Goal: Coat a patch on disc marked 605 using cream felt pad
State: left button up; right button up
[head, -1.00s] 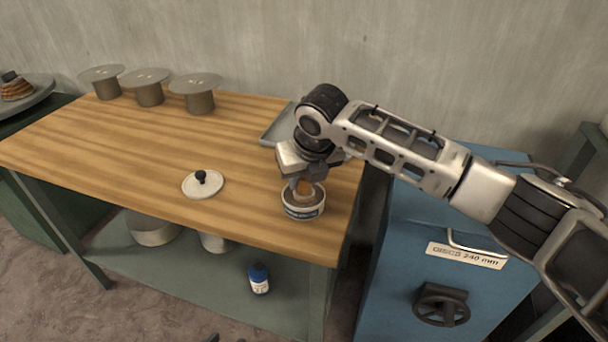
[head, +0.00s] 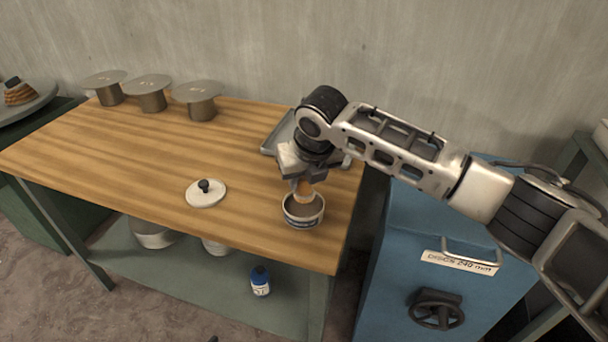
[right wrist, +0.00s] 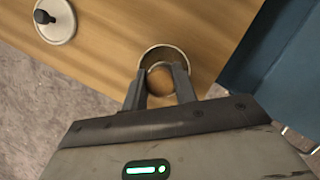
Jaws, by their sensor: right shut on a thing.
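My right gripper (head: 303,182) is shut on a small tan-orange pad (head: 304,193), just above an open white tub (head: 303,221). The tub has brown contents and stands near the front right of the wooden bench. In the right wrist view the fingers (right wrist: 160,84) flank the round pad (right wrist: 160,80), with the tub rim (right wrist: 150,54) behind it. I cannot tell whether the pad touches the contents. Three grey discs stand on pedestals at the back left: a left disc (head: 104,77), a middle disc (head: 147,80) and a right disc (head: 194,90). Their markings are unreadable. My left gripper is out of view.
A white lid (head: 207,198) with a black knob lies on the bench (head: 130,165). A grey tray (head: 272,143) sits behind my right gripper. A blue cabinet (head: 395,265) stands to the right. A blue-capped bottle (head: 260,284) is on the lower shelf. The bench middle is clear.

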jog(key=shift+r+p, duration=2)
jog(key=shift+r, duration=0.05)
